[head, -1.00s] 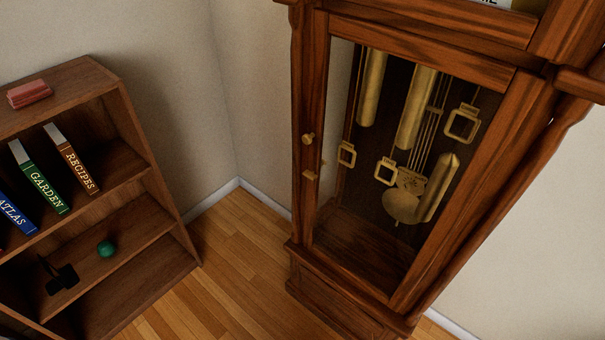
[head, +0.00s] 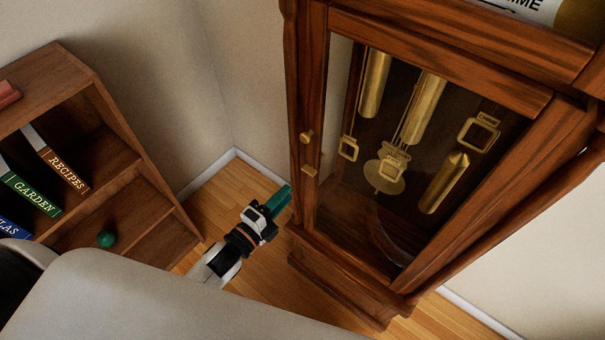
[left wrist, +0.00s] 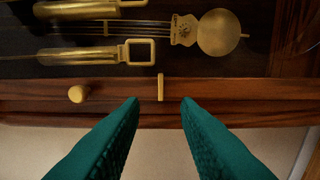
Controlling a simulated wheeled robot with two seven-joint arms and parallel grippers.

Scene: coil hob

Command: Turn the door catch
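The door catch (head: 309,170) is a small brass bar on the left edge of the clock's glazed door (head: 318,100), just below a round brass knob (head: 307,136). In the left wrist view the catch (left wrist: 160,87) lies across the seam along the door's edge, with the knob (left wrist: 78,93) to its left. My left gripper (head: 286,197) has green fingers and is in front of the case, below and left of the catch. In the left wrist view its fingers (left wrist: 160,101) are apart, with the catch showing between and beyond their tips, apparently untouched. My right gripper is out of view.
Brass weights (head: 444,182) and a pendulum (head: 385,173) hang behind the glass. A wooden bookshelf (head: 150,205) with books (head: 62,170) and a green ball (head: 106,239) stands at left. Wooden floor (head: 262,263) lies between shelf and clock.

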